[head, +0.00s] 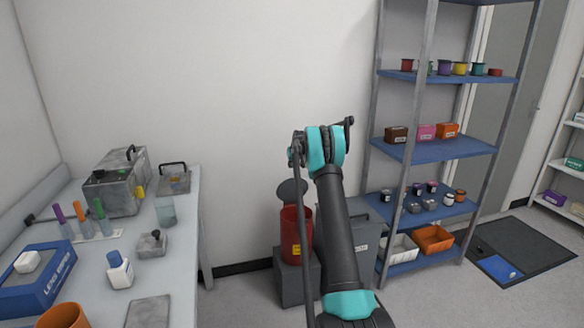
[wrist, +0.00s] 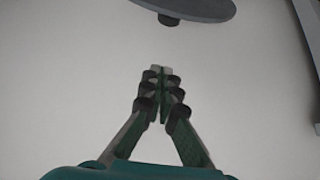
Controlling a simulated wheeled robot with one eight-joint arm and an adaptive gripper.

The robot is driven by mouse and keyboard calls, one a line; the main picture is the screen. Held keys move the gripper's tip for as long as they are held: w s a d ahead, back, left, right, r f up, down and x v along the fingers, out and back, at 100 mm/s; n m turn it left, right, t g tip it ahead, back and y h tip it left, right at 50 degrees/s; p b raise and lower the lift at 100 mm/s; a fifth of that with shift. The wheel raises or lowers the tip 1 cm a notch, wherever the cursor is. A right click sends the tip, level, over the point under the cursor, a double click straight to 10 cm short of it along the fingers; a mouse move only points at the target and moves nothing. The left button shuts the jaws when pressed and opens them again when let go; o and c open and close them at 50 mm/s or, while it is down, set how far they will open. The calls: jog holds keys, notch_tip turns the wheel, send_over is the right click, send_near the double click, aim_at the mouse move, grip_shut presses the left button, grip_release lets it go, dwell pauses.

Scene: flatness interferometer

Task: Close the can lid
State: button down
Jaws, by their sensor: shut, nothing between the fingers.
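A red can (head: 297,236) with a small yellow label stands on a grey box. Its dark round lid (head: 291,191) is raised open, tilted up above the back of the can's mouth. In the wrist view a grey disc, seemingly the lid (wrist: 205,9), shows at the top edge with a dark stub under it. My gripper (wrist: 161,70) is shut and empty, its fingertips together, apart from the disc in the picture. In the head view I cannot clearly make out my gripper; my arm rises right of the can and hides part of what is behind it.
The grey box (head: 292,282) bears the can, with a grey bin (head: 365,236) to its right. A blue-shelved rack (head: 437,150) stands further right. A bench (head: 185,218) with bottles and metal boxes is at the left. The wall behind the can is bare.

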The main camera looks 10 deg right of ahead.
aim_at(292, 189)
jog(key=x, duration=0.7)
jog(key=shift+s+d+f, duration=0.1)
jog(key=shift+s+f, duration=0.15)
jog(key=shift+s, duration=0.35)
jog(key=shift+s+f, duration=0.25)
jog(key=shift+s, duration=0.4)
jog(key=shift+s+f, duration=0.3)
jog(key=shift+s, duration=0.3)
jog(key=shift+s, duration=0.1)
